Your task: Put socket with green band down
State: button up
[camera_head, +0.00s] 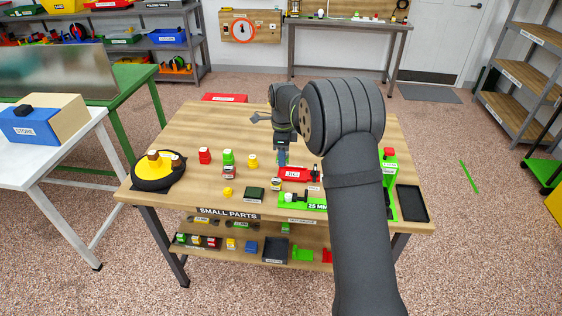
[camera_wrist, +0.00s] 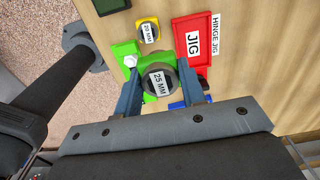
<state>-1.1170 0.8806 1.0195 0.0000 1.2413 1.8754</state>
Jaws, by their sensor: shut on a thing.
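My gripper (camera_wrist: 160,83) is shut on a socket with a green band (camera_wrist: 158,60). The socket has a grey end labelled "25 MM", facing the camera, and sits between the two blue-grey fingers. In the head view my gripper (camera_head: 283,158) is over the wooden table (camera_head: 190,125), just behind the red jig (camera_head: 293,174). The held socket is not clear there, and its lower end is hidden in the wrist view. I cannot tell whether it touches anything below. A "20 MM" socket with a yellow band (camera_wrist: 148,30) stands near it.
The jig (camera_wrist: 193,43) is close beside the held socket. A green tray labelled "25 MM" (camera_head: 318,207) lies at the front edge, and a black tray (camera_head: 411,203) at the right. Red (camera_head: 204,156), green (camera_head: 228,157) and yellow (camera_head: 252,160) items stand left of my gripper.

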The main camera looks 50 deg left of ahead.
jog(key=shift+w+d+r, duration=0.15)
jog(key=shift+w+d, duration=0.1)
jog(key=shift+w+d+n, duration=0.1)
jog(key=shift+w+n, duration=0.1)
jog(key=shift+n, duration=0.2)
jog(key=w+d+n, duration=0.6)
jog(key=w+n, duration=0.3)
jog(key=n, duration=0.9)
jog(key=w+d+n, duration=0.6)
jog(key=w+n, duration=0.2)
jog(key=n, duration=1)
notch_tip(320, 180, down, 10)
jog(key=shift+w+f, duration=0.15)
jog(key=shift+f, duration=0.1)
